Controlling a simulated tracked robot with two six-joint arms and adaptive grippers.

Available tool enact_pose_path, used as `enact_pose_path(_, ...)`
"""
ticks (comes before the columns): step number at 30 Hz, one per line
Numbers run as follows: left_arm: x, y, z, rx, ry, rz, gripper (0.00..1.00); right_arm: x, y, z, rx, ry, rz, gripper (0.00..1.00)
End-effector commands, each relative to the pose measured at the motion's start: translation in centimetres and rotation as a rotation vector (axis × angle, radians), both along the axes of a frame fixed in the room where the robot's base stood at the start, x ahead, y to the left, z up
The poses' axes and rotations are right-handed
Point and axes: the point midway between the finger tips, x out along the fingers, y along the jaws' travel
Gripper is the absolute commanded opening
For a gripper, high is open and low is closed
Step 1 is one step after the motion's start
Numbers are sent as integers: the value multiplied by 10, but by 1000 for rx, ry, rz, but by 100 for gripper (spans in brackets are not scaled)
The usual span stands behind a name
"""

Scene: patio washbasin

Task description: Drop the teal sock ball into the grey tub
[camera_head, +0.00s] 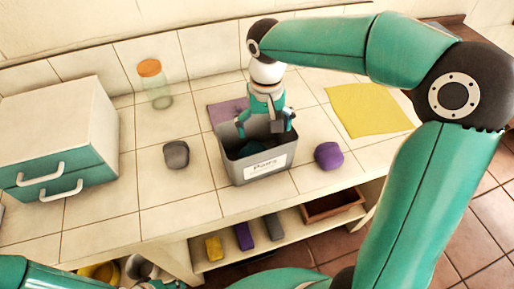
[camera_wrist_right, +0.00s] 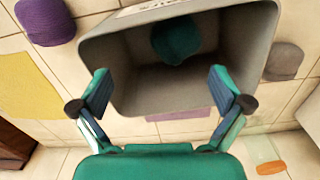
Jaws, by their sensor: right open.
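The grey tub (camera_head: 228,165) stands on the tiled counter with a white label on its front. In the right wrist view the teal sock ball (camera_wrist_right: 176,40) lies inside the tub (camera_wrist_right: 250,60), on its floor near the label side. In the head view only a dark teal patch shows inside, partly hidden by my gripper. My right gripper (camera_head: 265,126) is above the tub's opening, pointing down. Its two fingers are spread in the right wrist view (camera_wrist_right: 160,105), with nothing between them. My left gripper is out of view.
A purple sock ball (camera_head: 328,155) sits right of the tub and a grey one (camera_head: 176,155) left of it. A purple cloth (camera_head: 226,111) lies behind, a yellow cloth (camera_head: 368,109) at right. A jar (camera_head: 155,85) and drawer box (camera_head: 70,135) stand left.

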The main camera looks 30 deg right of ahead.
Motion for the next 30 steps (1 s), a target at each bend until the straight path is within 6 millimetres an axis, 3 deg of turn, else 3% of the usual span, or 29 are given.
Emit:
enact_pose_path(7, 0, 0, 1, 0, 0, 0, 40, 1, 0, 22, 0, -5, 0, 100)
enact_pose_path(21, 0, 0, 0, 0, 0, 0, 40, -2, 0, 106, 0, -2, 0, 100)
enact_pose_path(30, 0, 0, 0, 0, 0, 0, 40, -3, 0, 119, 0, 1, 1, 100)
